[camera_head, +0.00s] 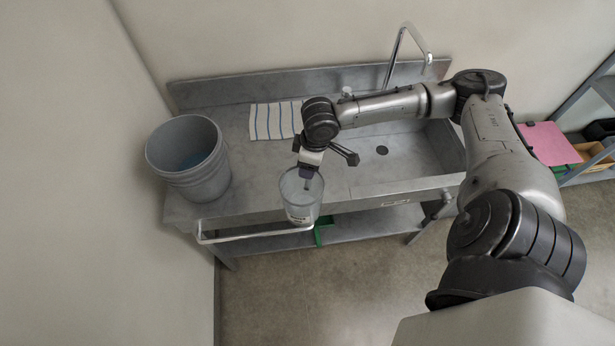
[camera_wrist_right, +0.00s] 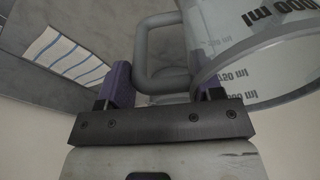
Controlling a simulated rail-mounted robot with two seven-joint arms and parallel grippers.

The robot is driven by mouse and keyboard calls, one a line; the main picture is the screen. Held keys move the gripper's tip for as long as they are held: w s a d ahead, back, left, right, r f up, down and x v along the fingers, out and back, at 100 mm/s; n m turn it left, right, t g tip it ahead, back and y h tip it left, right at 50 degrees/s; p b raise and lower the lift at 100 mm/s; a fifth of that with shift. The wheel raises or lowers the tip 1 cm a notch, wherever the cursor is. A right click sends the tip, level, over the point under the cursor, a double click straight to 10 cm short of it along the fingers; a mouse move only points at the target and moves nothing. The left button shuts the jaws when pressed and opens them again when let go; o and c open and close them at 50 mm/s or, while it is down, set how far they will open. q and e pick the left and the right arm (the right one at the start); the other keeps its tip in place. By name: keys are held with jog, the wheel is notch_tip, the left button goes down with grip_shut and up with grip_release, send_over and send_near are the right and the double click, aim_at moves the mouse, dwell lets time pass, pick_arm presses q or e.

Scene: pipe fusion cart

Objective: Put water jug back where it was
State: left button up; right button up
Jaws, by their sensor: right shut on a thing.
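The water jug (camera_head: 301,196) is a clear cup with printed volume marks. In the head view it is near upright at the front edge of the steel sink counter, left of the basin. My right gripper (camera_head: 309,174) is at its rim and shut on its handle. In the right wrist view the grey loop handle (camera_wrist_right: 152,50) lies between the purple-padded fingers of the gripper (camera_wrist_right: 165,88), with the jug wall (camera_wrist_right: 245,50) at the right. I cannot tell whether the jug bottom touches anything. My left gripper is not in view.
A grey bucket (camera_head: 187,160) stands on the counter's left end. A striped cloth (camera_head: 275,120) lies behind the jug. The sink basin (camera_head: 395,158) and tall faucet (camera_head: 402,45) are to the right. A rail (camera_head: 255,235) runs along the front edge. Shelving stands far right.

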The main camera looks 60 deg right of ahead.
jog(key=w+d+n+g+b, duration=0.25)
jog(key=d+n, duration=0.85)
jog(key=n, duration=1.1)
jog(key=w+a+f, duration=0.4)
jog(key=w+f, duration=0.7)
jog(key=shift+w+a+f, duration=0.25)
jog(key=shift+a, duration=0.15)
jog(key=shift+f, duration=0.15)
jog(key=o, duration=1.4)
jog(key=shift+o, duration=0.2)
